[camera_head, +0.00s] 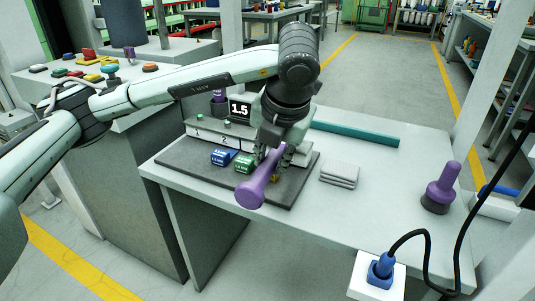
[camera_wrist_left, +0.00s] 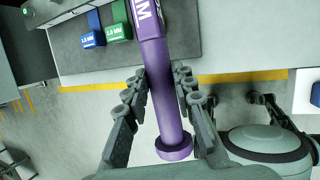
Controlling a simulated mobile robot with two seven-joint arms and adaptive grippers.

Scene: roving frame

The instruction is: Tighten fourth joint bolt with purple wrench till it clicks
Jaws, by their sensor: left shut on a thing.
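My left gripper (camera_head: 270,152) is shut on the purple wrench (camera_head: 258,187). The wrench's handle slants down toward the camera, over the front edge of a dark board (camera_head: 190,162). In the left wrist view the wrench (camera_wrist_left: 166,100) runs between both fingers (camera_wrist_left: 163,88), its labelled part pointing up the picture. Its working end is hidden, so contact with a bolt cannot be told. A pale bar marked 1 and 2 (camera_head: 222,134) stands on the board; the gripper covers its right part and the fourth joint. My right gripper does not show clearly.
A display (camera_head: 240,110) behind the bar reads 1.5. A blue block (camera_head: 222,157) and a green block (camera_head: 245,163) sit in front of the bar. Grey plates (camera_head: 340,174) and a purple-handled tool (camera_head: 441,187) stand right.

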